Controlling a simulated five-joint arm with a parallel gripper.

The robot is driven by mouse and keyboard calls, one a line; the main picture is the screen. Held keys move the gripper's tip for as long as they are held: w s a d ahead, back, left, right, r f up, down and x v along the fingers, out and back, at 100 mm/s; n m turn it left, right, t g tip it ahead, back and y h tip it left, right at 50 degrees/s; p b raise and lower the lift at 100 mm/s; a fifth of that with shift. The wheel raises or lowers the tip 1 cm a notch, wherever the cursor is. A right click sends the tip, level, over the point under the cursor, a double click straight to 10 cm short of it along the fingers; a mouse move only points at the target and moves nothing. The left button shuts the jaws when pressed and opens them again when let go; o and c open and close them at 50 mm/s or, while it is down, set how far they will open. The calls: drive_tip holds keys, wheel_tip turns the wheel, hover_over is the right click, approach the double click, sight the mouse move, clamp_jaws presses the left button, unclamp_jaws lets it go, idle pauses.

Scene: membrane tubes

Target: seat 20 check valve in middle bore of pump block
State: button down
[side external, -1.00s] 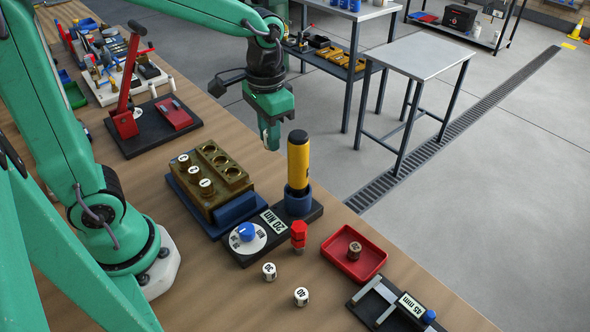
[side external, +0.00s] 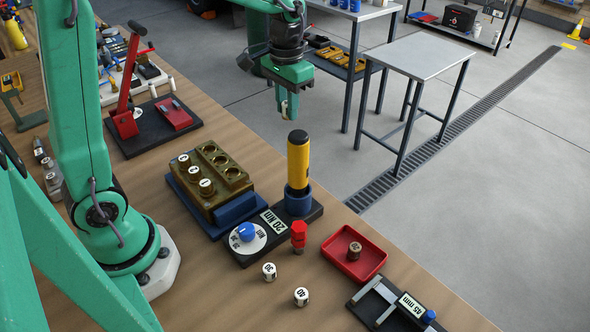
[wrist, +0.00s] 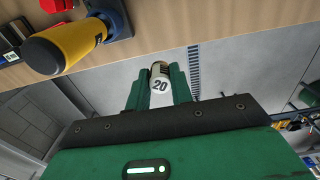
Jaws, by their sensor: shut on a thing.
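My green gripper (side external: 289,104) is raised in the air, beyond the bench edge and behind the pump block in the side view. In the wrist view my gripper (wrist: 161,88) is shut on the 20 check valve (wrist: 160,84), a white-topped cylinder marked 20 with a brass-coloured far end. The brass pump block (side external: 213,178) sits on a blue base on the bench. Its near-left row holds several white-capped valves. The other row has open bores; the middle bore (side external: 220,160) looks empty. The valve is apart from the block.
A yellow-handled torque driver (side external: 298,160) stands upright beside the block, on a dark base with a 20 Nm label. Valves marked 30 (side external: 269,272) and 40 (side external: 301,296) stand on the bench.

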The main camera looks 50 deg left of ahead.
drive_tip(key=s+a+f, duration=0.1)
drive_tip(key=s+a, duration=0.3)
drive_tip(key=s, duration=0.3)
drive_tip(key=s+a+f, duration=0.1)
drive_tip(key=s+a, duration=0.2)
drive_tip(key=s, duration=0.4)
drive_tip(key=shift+a+f+n, duration=0.3)
drive_tip(key=shift+a+n, duration=0.1)
drive_tip(key=shift+f, duration=0.2)
drive_tip(key=shift+f, duration=2.7)
drive_tip(key=shift+f, duration=0.85)
drive_tip(key=c, duration=1.1)
unclamp_jaws()
drive_tip(key=shift+c, duration=0.2)
drive_tip(key=shift+r, duration=0.15)
wheel_tip(320, 180, up, 8)
